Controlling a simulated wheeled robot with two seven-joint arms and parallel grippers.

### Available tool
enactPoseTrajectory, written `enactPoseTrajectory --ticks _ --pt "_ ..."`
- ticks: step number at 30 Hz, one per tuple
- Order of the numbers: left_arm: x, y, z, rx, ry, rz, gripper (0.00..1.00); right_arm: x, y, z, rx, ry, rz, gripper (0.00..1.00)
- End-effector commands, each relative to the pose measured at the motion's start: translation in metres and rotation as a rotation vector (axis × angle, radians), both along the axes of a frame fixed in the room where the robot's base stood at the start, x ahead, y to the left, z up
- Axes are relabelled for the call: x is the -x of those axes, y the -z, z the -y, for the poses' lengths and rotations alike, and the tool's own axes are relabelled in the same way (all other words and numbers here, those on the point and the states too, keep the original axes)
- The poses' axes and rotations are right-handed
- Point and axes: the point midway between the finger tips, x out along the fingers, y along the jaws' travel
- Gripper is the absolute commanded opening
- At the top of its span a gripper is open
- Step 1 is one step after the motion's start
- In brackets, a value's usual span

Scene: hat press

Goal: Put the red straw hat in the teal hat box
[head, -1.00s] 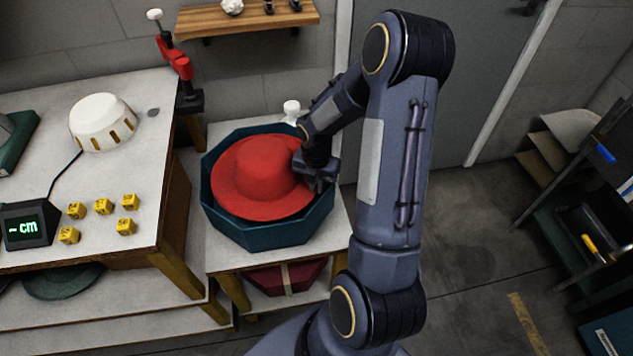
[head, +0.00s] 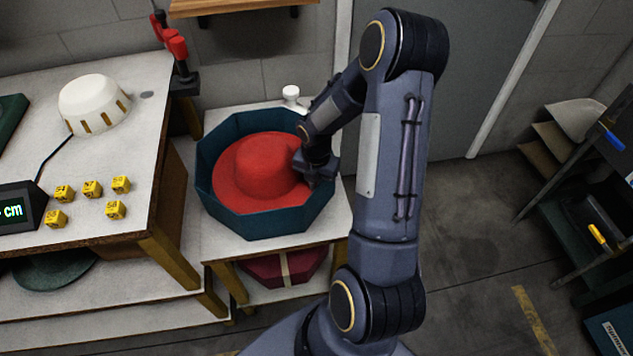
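The red straw hat (head: 262,170) lies crown up inside the teal hat box (head: 262,222), with its brim within the box walls. The box is open and eight-sided and stands on a small white-topped table (head: 222,243). My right gripper (head: 308,178) is at the right side of the hat, over its brim, inside the box's right wall. Its fingers are dark and small here, and I cannot tell whether they close on the brim. My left gripper is not in view.
A white-topped bench (head: 120,165) stands left of the box, with a white dome (head: 93,103), several yellow cubes (head: 91,190) and a display (head: 14,210). A white knob-topped object (head: 291,94) stands behind the box. A dark red box (head: 285,268) sits below.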

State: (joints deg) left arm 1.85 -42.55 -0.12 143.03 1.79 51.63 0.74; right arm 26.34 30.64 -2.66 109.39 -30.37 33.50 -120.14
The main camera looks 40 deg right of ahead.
Motion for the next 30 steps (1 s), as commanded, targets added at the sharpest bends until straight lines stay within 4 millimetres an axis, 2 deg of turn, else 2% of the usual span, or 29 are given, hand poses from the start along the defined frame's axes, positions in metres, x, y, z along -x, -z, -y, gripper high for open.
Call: enactPoseTrajectory --ticks 1,15,29,30 --pt "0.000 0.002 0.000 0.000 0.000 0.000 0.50 0.003 0.006 -0.002 -0.006 0.000 -0.010 0.00" --pt "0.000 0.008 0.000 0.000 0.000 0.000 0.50 0.005 0.016 -0.003 -0.008 0.002 -0.013 0.00" --pt "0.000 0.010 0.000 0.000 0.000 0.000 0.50 0.006 0.019 -0.001 -0.007 0.006 -0.013 0.00" --pt "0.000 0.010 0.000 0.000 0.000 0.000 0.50 0.006 0.019 -0.001 -0.007 0.006 -0.013 0.12"
